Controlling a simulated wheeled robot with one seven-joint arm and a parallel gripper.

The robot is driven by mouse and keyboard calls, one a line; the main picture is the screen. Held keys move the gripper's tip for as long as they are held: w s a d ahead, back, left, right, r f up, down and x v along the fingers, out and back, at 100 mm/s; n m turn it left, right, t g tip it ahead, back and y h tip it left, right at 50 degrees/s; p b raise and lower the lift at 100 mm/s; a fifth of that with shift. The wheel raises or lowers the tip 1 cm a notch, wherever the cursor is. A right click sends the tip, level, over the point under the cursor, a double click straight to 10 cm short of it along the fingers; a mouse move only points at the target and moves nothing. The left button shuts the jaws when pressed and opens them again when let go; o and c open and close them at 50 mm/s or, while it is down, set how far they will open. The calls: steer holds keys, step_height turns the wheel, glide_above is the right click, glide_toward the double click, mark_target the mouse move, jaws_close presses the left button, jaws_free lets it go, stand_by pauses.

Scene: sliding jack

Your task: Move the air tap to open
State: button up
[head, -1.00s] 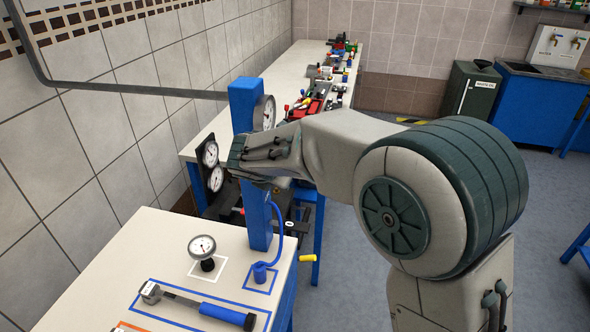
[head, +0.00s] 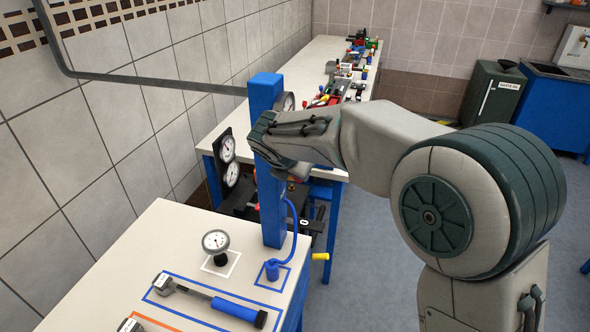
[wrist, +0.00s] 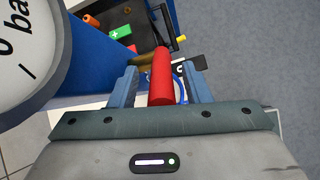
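A red bar-shaped handle (wrist: 161,75), apparently the air tap's lever, shows in the wrist view. It points lengthwise between the two blue-grey fingers of my gripper (wrist: 160,68). The fingers are apart, with a gap on each side of the handle, so my gripper is open around it. In the head view my wrist (head: 290,138) is in front of the blue post (head: 271,215), near its upper part. The fingers, the tap body and the red handle are hidden or unclear there.
A large round gauge (wrist: 28,50) is close on the left in the wrist view. A small gauge (head: 216,242) and a blue-handled tool (head: 215,302) are on the near bench (head: 160,240). Behind is a long bench with tools. Floor on the right is clear.

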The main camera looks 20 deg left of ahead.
steer(key=a+b+v, duration=0.1)
steer(key=b+v, duration=0.1)
steer(key=v, duration=1.1)
steer(key=shift+s+d+r+b, duration=0.25)
steer(key=shift+d+r+b, duration=0.05)
steer(key=shift+d, duration=0.2)
